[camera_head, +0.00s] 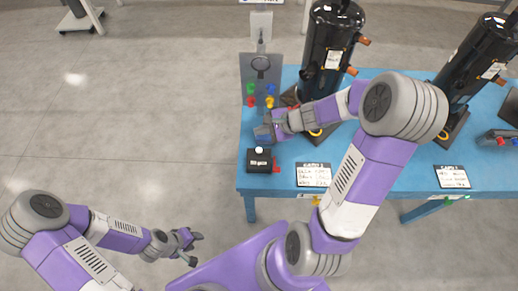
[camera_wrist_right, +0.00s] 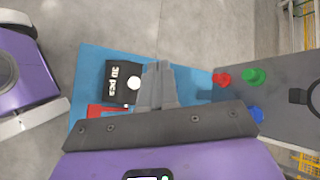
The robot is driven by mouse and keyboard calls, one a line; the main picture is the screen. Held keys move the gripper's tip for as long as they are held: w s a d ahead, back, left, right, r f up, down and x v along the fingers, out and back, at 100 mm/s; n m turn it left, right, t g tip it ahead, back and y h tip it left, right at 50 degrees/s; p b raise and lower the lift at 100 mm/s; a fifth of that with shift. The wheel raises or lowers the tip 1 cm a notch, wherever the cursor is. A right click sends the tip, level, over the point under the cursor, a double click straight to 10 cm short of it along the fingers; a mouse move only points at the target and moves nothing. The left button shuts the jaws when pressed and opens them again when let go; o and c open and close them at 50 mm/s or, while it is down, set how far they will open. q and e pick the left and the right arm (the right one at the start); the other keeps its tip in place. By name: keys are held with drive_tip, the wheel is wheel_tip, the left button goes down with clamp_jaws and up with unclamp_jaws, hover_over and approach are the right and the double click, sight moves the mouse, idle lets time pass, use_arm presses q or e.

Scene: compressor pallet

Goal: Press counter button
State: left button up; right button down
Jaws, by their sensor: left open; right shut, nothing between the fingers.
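The counter is a small black box (camera_head: 252,168) with white lettering, near the blue table's left front corner. Its round white button (camera_head: 259,150) is on top, towards the back edge. In the right wrist view the box (camera_wrist_right: 117,96) and white button (camera_wrist_right: 133,83) show left of the fingers. My right gripper (camera_head: 263,133) is shut and empty, just behind the counter in the head view. Its fingertips (camera_wrist_right: 159,66) are beside the button; I see no clear contact. My left gripper (camera_head: 197,248) is open and empty, over the floor left of the table.
A grey panel (camera_head: 261,88) with coloured buttons stands behind the right gripper. Black compressors (camera_head: 330,45) stand on the blue table (camera_head: 395,177) further right. A red part (camera_head: 276,166) sits beside the counter. A label card (camera_head: 313,175) lies at the front edge.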

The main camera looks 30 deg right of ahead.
drive_tip(key=b, duration=0.7)
hover_over(261, 151)
wheel_tip(261, 151, down, 8)
drive_tip(key=shift+f, duration=0.1)
drive_tip(key=shift+f+b, duration=0.3)
drive_tip(key=shift+b, duration=0.1)
drive_tip(key=shift+f, duration=0.15)
idle(1.3)
drive_tip(key=shift+f+b, duration=0.3)
drive_tip(key=shift+b, duration=0.25)
drive_tip(key=shift+f+b, duration=0.55)
drive_tip(key=shift+b, duration=0.1)
idle(0.5)
drive_tip(key=shift+r, duration=0.15)
drive_tip(key=shift+r+p, duration=0.8)
